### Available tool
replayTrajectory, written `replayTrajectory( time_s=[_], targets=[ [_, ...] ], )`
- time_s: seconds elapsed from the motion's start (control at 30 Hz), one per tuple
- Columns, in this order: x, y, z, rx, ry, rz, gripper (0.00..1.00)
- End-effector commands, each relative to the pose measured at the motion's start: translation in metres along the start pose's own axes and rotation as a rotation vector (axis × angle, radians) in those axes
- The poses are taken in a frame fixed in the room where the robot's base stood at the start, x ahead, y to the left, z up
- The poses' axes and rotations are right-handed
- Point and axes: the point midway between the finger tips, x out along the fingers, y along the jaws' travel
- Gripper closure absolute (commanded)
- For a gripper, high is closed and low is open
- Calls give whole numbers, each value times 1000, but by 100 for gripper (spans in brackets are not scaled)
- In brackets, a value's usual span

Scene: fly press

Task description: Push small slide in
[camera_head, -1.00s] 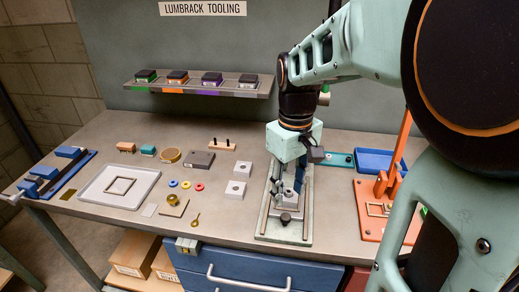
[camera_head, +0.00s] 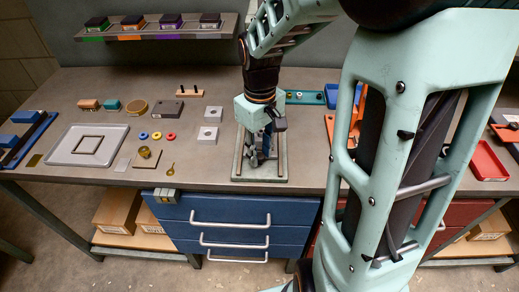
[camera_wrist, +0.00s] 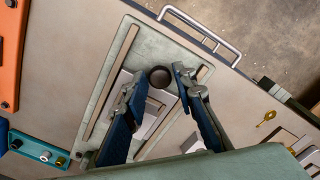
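The small slide (camera_wrist: 153,110) is a pale metal plate with a dark round knob (camera_wrist: 160,77). It lies between two rails on the grey-green press base (camera_wrist: 120,75). In the head view the base (camera_head: 240,173) stands near the bench's front edge, and my arm and gripper hide most of the slide. My gripper (camera_wrist: 159,82) points down over the slide with its two dark blue fingers apart, one on each side of the knob. I cannot tell whether either finger touches it. The gripper also shows in the head view (camera_head: 257,152).
A teal strip with round parts (camera_wrist: 37,151) and an orange fixture (camera_wrist: 10,55) lie beside the base. Pale blocks (camera_head: 208,135), coloured rings and a white tray (camera_head: 60,148) lie to the left. Blue drawers with handles (camera_head: 232,225) are below the bench edge.

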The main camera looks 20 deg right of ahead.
Motion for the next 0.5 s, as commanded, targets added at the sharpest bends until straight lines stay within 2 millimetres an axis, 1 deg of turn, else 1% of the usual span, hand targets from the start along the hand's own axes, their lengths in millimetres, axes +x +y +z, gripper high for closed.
replayTrajectory(
  time_s=[0.03,0.2,0.5],
  targets=[
    [0,0,0,0,0,0,83],
    [0,0,0,0,0,0,100],
    [-1,1,-1,0,0,0,100]
  ],
)
